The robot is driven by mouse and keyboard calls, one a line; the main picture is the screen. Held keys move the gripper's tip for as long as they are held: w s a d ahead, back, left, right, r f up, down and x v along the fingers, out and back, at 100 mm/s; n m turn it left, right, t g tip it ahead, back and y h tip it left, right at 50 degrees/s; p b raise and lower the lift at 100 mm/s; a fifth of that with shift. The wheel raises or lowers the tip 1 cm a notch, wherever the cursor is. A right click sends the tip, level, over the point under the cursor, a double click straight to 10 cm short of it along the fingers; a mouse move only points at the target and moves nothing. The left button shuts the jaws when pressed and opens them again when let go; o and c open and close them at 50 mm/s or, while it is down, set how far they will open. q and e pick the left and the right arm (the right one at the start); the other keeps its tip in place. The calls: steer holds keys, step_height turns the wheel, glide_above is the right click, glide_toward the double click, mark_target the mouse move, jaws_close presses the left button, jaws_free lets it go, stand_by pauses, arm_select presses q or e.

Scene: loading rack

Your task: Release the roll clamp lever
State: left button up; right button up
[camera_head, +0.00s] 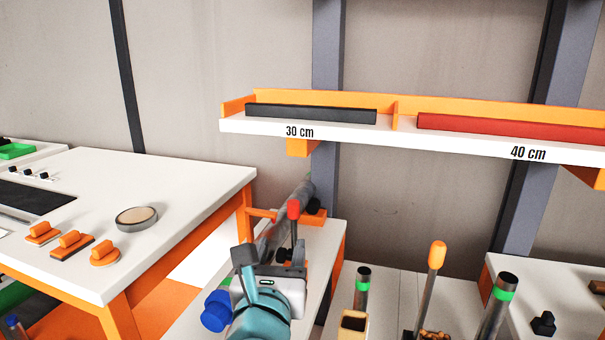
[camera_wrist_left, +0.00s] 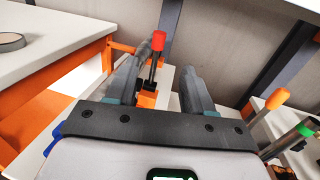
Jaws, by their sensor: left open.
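The roll clamp lever is a dark upright rod with a red tip (camera_head: 293,210). It stands on the narrow white bench between the tables, and in the left wrist view the red-tipped lever (camera_wrist_left: 158,45) shows ahead, between the two fingers. A long grey roll (camera_head: 290,212) lies behind and beside it, running toward the wall; part of it is hidden by my gripper. My left gripper (camera_head: 270,256) is open and empty, on the near side of the lever. Its fingers also show in the left wrist view (camera_wrist_left: 158,82), spread either side of the lever's base. My right gripper is not in view.
A white shelf (camera_head: 260,127) with a dark bar and a red bar hangs at upper right. The white table (camera_head: 180,190) at left holds orange-handled pieces and a round disc (camera_head: 136,218). An orange-knobbed lever (camera_head: 437,256) and green-banded tubes stand at right.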

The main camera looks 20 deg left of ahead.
mark_target(293, 211)
arm_select(q)
steer(key=w+a, duration=0.1)
steer(key=w, duration=0.4)
steer(key=w+p, duration=0.1)
steer(key=w, duration=0.4)
steer(key=w+a, duration=0.1)
steer(key=w, duration=0.4)
steer(key=shift+w+a+f, duration=0.2)
steer(key=shift+w+a, duration=0.15)
jaws_close()
